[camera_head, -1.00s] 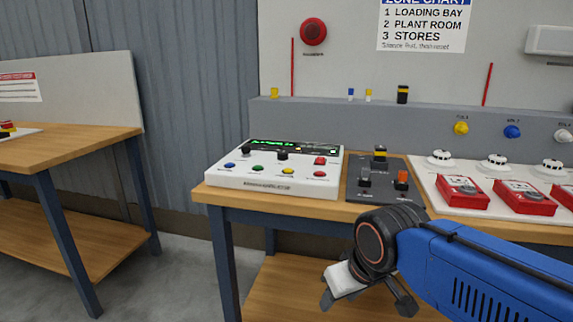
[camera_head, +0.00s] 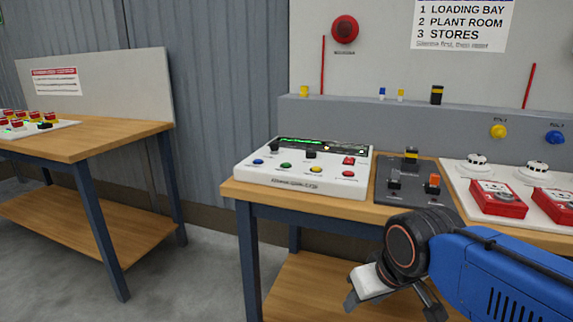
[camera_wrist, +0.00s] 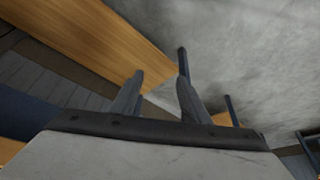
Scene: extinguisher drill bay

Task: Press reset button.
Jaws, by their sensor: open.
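A white control panel (camera_head: 300,184) lies on the right bench in the head view. It carries blue, green (camera_head: 286,166), yellow and red buttons along its front, dark knobs and a red button behind, and a lit green display. Its labels are too small to read, so I cannot tell which button is the reset button. My gripper (camera_head: 394,309) is in front of the bench, low and to the right of the panel, apart from it. In the wrist view its two fingers (camera_wrist: 157,95) are spread with nothing between them.
A dark switch plate (camera_head: 415,196) and a white board with red call points (camera_head: 497,198) lie right of the panel. The wooden bench edge (camera_head: 300,204) is near my arm. Another bench (camera_head: 110,139) stands left; grey floor (camera_head: 205,285) is free between them.

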